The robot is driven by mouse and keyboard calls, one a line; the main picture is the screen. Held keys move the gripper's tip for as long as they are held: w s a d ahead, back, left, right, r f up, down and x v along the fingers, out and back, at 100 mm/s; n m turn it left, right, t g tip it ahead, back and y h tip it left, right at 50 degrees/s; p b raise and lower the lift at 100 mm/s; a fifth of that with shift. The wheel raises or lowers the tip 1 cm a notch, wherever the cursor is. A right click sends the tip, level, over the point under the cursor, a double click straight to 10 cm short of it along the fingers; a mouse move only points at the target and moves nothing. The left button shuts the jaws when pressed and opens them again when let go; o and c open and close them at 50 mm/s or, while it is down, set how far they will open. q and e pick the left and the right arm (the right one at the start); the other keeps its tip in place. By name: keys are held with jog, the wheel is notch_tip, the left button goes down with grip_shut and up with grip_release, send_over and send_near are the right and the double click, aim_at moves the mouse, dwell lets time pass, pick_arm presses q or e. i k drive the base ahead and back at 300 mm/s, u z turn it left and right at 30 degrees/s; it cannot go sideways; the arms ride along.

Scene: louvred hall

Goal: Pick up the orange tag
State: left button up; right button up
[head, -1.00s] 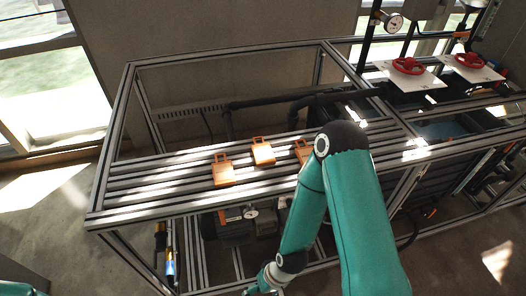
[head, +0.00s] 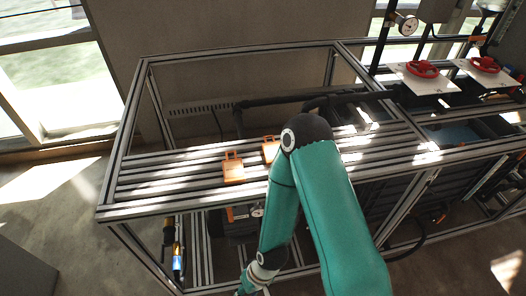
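An orange tag (head: 233,169) with a loop handle lies on the slatted top of the metal frame, left of my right arm. A second orange tag (head: 270,149) lies just behind and to its right, partly hidden by my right arm's elbow. My teal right arm crosses the middle of the view and bends down in front of the frame's near edge. Its gripper is cut off or hidden at the bottom edge, so its fingers do not show. My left gripper is out of view.
The aluminium-profile frame (head: 150,212) has slats with open gaps and upright posts at its back. Two red valve wheels (head: 423,69) (head: 485,65) sit on white plates at right. A pressure gauge (head: 406,25) hangs behind. The slats' left end is clear.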

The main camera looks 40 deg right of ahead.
aim_at(270, 150)
jog(key=z, duration=0.05)
jog(key=k, duration=1.1)
jog(key=z, duration=0.3)
jog(key=i, duration=0.95)
jog(key=z, duration=0.05)
